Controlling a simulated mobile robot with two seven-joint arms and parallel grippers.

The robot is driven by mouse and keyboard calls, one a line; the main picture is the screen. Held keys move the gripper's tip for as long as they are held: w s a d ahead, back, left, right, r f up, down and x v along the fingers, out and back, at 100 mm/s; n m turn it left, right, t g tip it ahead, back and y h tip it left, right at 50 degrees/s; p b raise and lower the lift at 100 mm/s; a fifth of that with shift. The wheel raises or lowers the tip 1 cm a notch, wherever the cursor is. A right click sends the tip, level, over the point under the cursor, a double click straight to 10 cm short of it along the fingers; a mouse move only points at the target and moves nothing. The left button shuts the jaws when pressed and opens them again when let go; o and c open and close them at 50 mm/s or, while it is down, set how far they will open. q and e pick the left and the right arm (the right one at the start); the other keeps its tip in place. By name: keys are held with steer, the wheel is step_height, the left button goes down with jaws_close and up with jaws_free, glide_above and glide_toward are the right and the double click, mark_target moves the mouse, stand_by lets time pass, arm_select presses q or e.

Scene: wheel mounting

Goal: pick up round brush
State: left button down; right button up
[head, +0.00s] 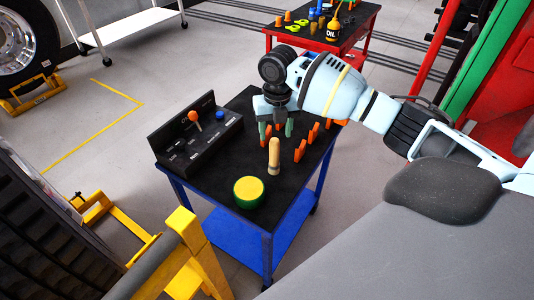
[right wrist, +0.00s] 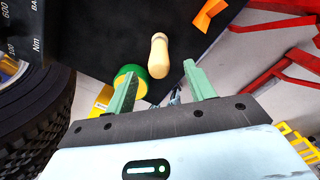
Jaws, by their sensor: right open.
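The round brush shows as a pale wooden handle (head: 274,158) standing upright on the black top of the blue cart; I cannot make out its bristles. In the right wrist view the wooden handle (right wrist: 158,55) lies ahead of and roughly between the fingertips. My right gripper (head: 276,130) is open, with green fingers pointing down, just behind the handle in the head view. My left gripper is not in view.
A green and yellow round object (head: 249,192) sits near the cart's front corner (head: 262,225). Orange holders (head: 300,150) stand right of the handle. A black control box (head: 195,138) with an orange knob lines the left edge. A red cart (head: 350,37) stands behind.

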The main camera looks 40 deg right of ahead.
mark_target(274, 151)
steer(key=shift+s+f, duration=0.2)
steer(key=shift+f, duration=0.95)
steer(key=shift+a+f, duration=0.15)
steer(key=shift+f, duration=1.25)
steer(key=shift+a+f, duration=0.1)
steer(key=shift+f, duration=1.25)
steer(key=shift+c, duration=0.4)
steer(key=c, duration=1)
